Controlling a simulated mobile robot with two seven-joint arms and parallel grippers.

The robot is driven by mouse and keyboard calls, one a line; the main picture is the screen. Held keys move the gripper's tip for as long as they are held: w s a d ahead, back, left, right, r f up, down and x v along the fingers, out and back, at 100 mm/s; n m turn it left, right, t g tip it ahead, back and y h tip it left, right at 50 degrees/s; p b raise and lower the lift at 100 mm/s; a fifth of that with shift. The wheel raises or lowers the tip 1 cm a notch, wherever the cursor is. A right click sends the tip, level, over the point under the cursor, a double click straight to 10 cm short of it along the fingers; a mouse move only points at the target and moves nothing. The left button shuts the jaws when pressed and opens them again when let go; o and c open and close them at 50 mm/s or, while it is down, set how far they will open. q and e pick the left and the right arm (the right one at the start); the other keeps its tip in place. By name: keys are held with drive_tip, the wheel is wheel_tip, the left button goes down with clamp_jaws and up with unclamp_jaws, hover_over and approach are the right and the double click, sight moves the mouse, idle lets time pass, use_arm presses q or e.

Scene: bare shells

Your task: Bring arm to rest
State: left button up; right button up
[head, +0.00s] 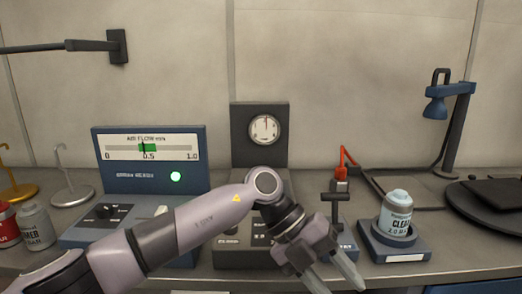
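My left arm comes in from the lower left and crosses the front of the counter. My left gripper (342,284) hangs at the bottom centre-right, pointing down and to the right. Its two fingers are spread apart with nothing visible between them. It is in front of a dark device with a T-shaped lever (337,198), left of the jar (397,214). Whether it touches anything there cannot be told. My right gripper is not in view.
A blue meter box (150,172) with a green light stands at left, partly behind my arm. A gauge (264,130) is at centre. The jar sits on a blue stand (400,250). A blue lamp (436,106), a dark round plate (490,208), hooked stands (72,186) and jars (36,226) line the counter.

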use_arm(q)
drive_tip(key=s+d+r+n+g+h, duration=0.1)
drive_tip(key=s+d+n+g+h, duration=0.2)
drive_tip(key=h, duration=0.4)
drive_tip(key=w+a+f+n+t+y+p, duration=0.1)
drive_tip(key=w+a+f+n+t, duration=0.3)
drive_tip(key=a+n+t, duration=0.6)
drive_tip(key=w+a+f+n+t+y+p, duration=0.15)
drive_tip(key=a+f+n+t, duration=0.4)
drive_tip(key=n+t, duration=0.95)
drive_tip(key=s+a+f+n+g+y, duration=0.6)
drive_tip(key=s+a+f+n+y, duration=0.2)
drive_tip(key=s+a+f, duration=0.8)
drive_tip(key=a+f+y, duration=0.2)
drive_tip(key=a+f, duration=0.1)
drive_tip(key=f, duration=0.1)
drive_tip(key=shift+s+a+g, duration=0.2)
drive_tip(key=shift+a+g, duration=0.1)
